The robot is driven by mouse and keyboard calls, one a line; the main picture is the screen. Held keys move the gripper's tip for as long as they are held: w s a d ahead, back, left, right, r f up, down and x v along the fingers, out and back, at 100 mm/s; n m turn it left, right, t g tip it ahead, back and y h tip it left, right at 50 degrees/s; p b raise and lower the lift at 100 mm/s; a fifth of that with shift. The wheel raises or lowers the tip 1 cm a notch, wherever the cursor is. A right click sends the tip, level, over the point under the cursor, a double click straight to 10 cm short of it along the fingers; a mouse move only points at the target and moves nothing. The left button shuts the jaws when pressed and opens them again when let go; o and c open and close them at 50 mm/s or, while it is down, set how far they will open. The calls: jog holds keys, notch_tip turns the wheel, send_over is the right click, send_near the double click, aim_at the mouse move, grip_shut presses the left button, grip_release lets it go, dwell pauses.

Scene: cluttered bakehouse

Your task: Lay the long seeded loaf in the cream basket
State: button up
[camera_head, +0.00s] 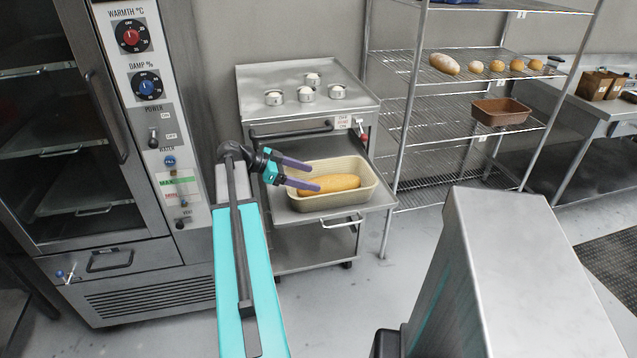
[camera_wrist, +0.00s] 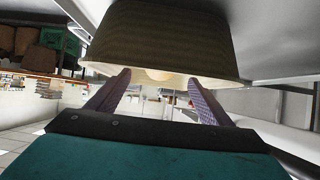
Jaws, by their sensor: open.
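The long golden loaf (camera_head: 330,184) lies in the cream basket (camera_head: 331,200); seeds on it are too small to make out. The basket stands on a pulled-out shelf of a steel cabinet. My gripper (camera_head: 315,176) is open, with its purple fingers reaching over the basket's left side toward the loaf's left end. In the wrist view the fingers (camera_wrist: 160,92) are apart, with the basket wall (camera_wrist: 160,38) beyond them and a bit of the loaf (camera_wrist: 160,74) showing between them. I cannot tell whether the fingers touch the loaf.
The steel cabinet (camera_head: 340,73) carries several small metal tins on top. A proofing cabinet (camera_head: 165,130) with dials stands at the left. At the right, a wire rack holds a pale loaf (camera_head: 444,63), several rolls and a brown basket (camera_head: 500,112). A steel surface fills the front right.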

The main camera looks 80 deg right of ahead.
jog(key=shift+v, duration=1.8)
